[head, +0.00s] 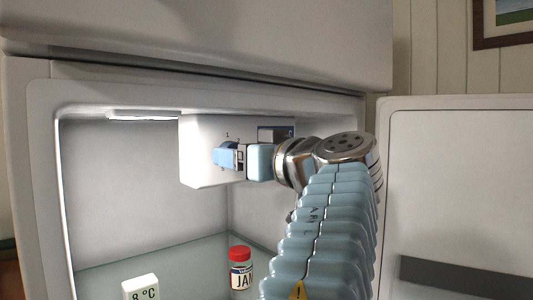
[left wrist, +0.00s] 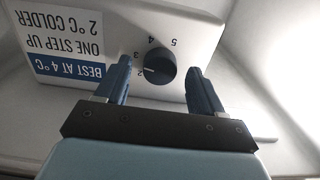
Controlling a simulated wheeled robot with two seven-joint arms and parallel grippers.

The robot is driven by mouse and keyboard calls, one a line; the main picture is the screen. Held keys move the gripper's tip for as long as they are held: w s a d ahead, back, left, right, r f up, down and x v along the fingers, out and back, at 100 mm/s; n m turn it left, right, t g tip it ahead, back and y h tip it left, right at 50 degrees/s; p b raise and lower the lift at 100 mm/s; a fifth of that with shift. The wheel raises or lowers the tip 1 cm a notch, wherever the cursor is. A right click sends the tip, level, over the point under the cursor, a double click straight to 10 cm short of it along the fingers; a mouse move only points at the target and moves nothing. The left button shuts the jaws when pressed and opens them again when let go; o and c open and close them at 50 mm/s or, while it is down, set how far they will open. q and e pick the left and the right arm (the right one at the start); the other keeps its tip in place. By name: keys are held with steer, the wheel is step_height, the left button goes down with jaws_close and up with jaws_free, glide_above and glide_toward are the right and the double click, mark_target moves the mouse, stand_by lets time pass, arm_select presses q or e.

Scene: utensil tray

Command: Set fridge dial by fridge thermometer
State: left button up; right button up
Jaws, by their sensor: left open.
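The fridge dial (left wrist: 161,67) is a dark round knob on a white control box (head: 200,135). In the left wrist view, upside down, its white mark points between 2 and 3, and numbers up to 5 show. My left gripper (left wrist: 160,80) is open, its blue fingers on either side of the dial; contact cannot be told. In the head view the gripper (head: 228,156) is at the box front and mostly hides the dial. The fridge thermometer (head: 142,290) stands low on the left and reads 8 °C; its lower part is cut off.
A label (left wrist: 70,58) on the box reads "BEST AT 4 °C" and "ONE STEP UP 2 °C COLDER". A red-lidded jar (head: 241,270) stands on the glass shelf (head: 190,255). The open fridge door (head: 450,190) is at right. A light strip (head: 143,116) is on the ceiling.

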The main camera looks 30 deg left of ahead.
arm_select(q)
steer(key=shift+w+a, duration=0.1)
steer(key=shift+a, duration=0.3)
steer(key=c, duration=1.1)
steer(key=shift+o, duration=0.2)
steer(key=shift+m, duration=0.3)
steer(key=m, duration=1.9)
steer(key=shift+m, duration=0.3)
